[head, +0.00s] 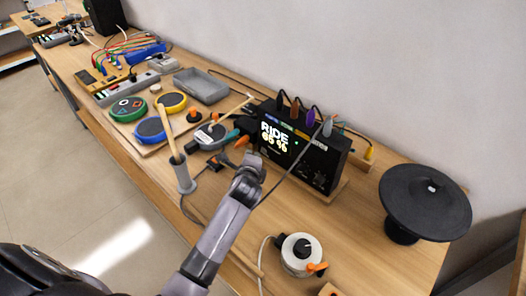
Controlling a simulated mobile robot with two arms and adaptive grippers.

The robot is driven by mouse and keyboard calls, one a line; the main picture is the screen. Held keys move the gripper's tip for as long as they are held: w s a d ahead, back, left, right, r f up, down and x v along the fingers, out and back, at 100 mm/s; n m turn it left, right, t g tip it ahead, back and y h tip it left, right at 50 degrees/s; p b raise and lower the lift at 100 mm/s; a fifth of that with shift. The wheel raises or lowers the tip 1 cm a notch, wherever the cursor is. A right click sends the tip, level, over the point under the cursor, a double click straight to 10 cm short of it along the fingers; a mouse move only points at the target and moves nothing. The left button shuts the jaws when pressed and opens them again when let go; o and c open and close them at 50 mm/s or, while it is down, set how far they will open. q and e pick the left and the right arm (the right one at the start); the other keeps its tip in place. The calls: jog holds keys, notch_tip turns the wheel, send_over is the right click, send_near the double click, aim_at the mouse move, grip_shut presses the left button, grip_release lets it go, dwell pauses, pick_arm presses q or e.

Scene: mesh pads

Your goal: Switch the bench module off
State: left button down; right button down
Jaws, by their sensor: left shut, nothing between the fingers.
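The bench module (318,166) is a black box on a wooden base, with a lit screen reading "RIDE" and a percentage. Several coloured plugs and cables stand along its top edge. My left gripper (250,164) is shut and empty, just left of the module's lower front. I cannot tell whether it touches the module. The module's front has small controls at lower right, too small to read. My right gripper is not in view.
A black cymbal-like pad (425,200) stands at the right. A white round device with a black knob (301,252) sits in front. Drumsticks in a grey holder (184,178), round coloured pads (150,130) and a grey tray (202,86) lie left. The wall runs behind.

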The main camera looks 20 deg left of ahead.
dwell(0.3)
pick_arm(q)
jog(key=shift+w+d+r, duration=0.1)
jog(key=shift+w, duration=0.35)
dwell(0.3)
jog(key=shift+w+d+p, duration=0.2)
jog(key=shift+w+p, duration=0.1)
jog(key=shift+w, duration=0.05)
dwell(0.3)
jog(key=shift+s+a+p, duration=0.2)
jog(key=shift+s+p, duration=0.35)
jog(key=shift+p, duration=0.05)
jog(key=shift+s+a, duration=0.1)
jog(key=shift+s, duration=0.2)
